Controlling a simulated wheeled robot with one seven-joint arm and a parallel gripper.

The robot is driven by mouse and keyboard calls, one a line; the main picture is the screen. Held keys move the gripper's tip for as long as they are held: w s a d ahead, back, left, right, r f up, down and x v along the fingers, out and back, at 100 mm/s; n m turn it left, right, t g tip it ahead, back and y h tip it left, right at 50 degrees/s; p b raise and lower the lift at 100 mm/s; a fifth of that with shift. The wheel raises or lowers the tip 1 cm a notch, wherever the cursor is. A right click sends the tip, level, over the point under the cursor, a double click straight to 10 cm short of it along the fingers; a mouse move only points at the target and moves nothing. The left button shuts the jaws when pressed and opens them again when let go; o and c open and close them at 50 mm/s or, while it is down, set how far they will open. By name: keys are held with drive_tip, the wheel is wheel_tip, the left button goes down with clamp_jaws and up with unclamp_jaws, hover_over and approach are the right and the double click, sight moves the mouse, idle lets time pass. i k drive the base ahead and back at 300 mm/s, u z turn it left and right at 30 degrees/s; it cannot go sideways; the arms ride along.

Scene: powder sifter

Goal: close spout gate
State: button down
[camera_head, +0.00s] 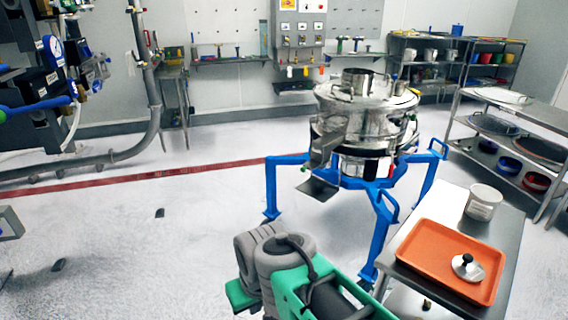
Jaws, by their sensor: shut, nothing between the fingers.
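The powder sifter (366,120) is a round steel machine on a blue leg frame (271,188), standing right of the middle of the head view. Its steel spout (324,148) sticks out at the front left. A flat dark metal plate (318,188) hangs below the spout, apart from the floor. My grey and green arm shows at the bottom middle, in front of the sifter. My gripper's fingers are not visible.
A steel table (507,232) at the right front holds an orange tray (425,238) with a knobbed lid (467,265), and a white container (483,202). Shelving (490,95) stands behind. Pipes and machinery are at the left. The floor left of the sifter is mostly clear.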

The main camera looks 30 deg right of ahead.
sight(311, 164)
drive_tip(key=i, duration=1.9)
drive_tip(key=u, duration=0.45)
